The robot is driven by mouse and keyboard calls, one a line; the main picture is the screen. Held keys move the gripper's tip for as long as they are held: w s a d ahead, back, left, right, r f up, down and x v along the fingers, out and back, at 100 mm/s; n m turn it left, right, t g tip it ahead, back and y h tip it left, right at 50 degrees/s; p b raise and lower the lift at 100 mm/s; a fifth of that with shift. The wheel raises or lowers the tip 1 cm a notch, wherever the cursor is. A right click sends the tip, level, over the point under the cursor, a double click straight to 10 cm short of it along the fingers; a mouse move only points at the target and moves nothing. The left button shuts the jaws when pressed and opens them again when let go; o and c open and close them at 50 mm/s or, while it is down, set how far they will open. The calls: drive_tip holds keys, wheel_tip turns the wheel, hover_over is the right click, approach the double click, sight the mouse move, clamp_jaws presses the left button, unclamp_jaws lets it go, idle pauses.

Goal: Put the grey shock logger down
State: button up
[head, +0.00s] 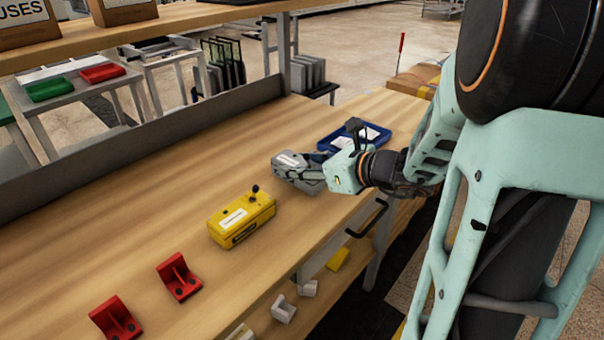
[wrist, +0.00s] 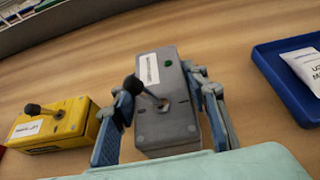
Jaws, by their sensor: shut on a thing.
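The grey shock logger (wrist: 178,128) is a box with a white label, a green button and a black knob. My gripper (wrist: 165,115) is shut on it, with one finger on each long side. In the head view the grey shock logger (head: 291,160) is at the wooden bench (head: 150,190), between a yellow box and a blue tray. My gripper (head: 305,170) reaches it from the right. I cannot tell whether its underside touches the bench top.
A yellow box with a black knob (head: 241,221) stands nearby on the left. A blue tray (head: 375,145) holding white packets lies on the right. Two red brackets (head: 179,277) stand at the near left. A raised shelf (head: 180,27) runs along the back. Bare bench lies left of the logger.

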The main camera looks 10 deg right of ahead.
drive_tip(key=shift+f, duration=0.6)
drive_tip(key=shift+f+b, duration=0.2)
drive_tip(key=shift+b, duration=0.15)
drive_tip(key=o, duration=1.3)
drive_tip(key=shift+r, duration=0.1)
